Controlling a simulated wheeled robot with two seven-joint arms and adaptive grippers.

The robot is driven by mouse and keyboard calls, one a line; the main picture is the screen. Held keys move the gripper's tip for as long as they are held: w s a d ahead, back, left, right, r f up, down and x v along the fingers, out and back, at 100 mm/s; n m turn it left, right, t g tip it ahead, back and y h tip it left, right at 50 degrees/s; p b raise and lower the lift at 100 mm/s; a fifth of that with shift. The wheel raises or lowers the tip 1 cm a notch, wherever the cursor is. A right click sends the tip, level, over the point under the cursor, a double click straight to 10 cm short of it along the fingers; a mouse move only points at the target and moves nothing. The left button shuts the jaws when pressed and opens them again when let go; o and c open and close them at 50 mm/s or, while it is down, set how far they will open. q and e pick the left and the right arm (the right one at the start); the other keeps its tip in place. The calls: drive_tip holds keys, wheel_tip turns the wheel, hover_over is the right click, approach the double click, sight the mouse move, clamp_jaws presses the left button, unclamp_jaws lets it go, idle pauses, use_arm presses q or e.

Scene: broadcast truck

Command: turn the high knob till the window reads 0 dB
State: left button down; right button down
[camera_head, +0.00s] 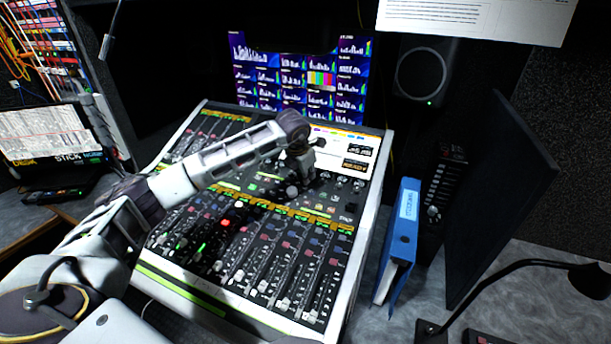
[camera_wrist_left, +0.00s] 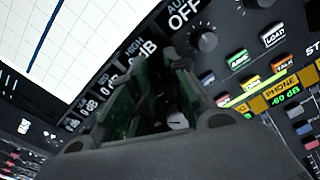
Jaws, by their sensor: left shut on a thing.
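Only part of the knob shows between the fingers. The HIGH window (camera_wrist_left: 146,49) lies just beyond the fingers; it ends in dB, but its figure is too small and partly covered to read surely. In the head view my left gripper (camera_head: 301,168) reaches down onto the upper right part of the mixing console (camera_head: 362,215) and hides the knob. My right gripper is not in view.
An AUX knob (camera_wrist_left: 204,39) under an OFF window is close to my fingers, with lit coloured buttons (camera_wrist_left: 238,60) beside it. A blue binder (camera_head: 403,240) and a dark panel (camera_head: 497,190) stand right of the console. A desk lamp (camera_head: 520,265) is at the lower right.

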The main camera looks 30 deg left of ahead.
use_arm(q)
drive_tip(key=shift+m, duration=0.4)
drive_tip(key=c, duration=1.4)
unclamp_jaws()
drive_tip(key=shift+o, duration=0.2)
drive_tip(key=shift+r, duration=0.15)
drive_tip(key=v, duration=1.1)
drive_tip(key=shift+s+r, duration=0.25)
drive_tip(key=shift+r, duration=0.1)
drive_tip(key=shift+f, duration=0.1)
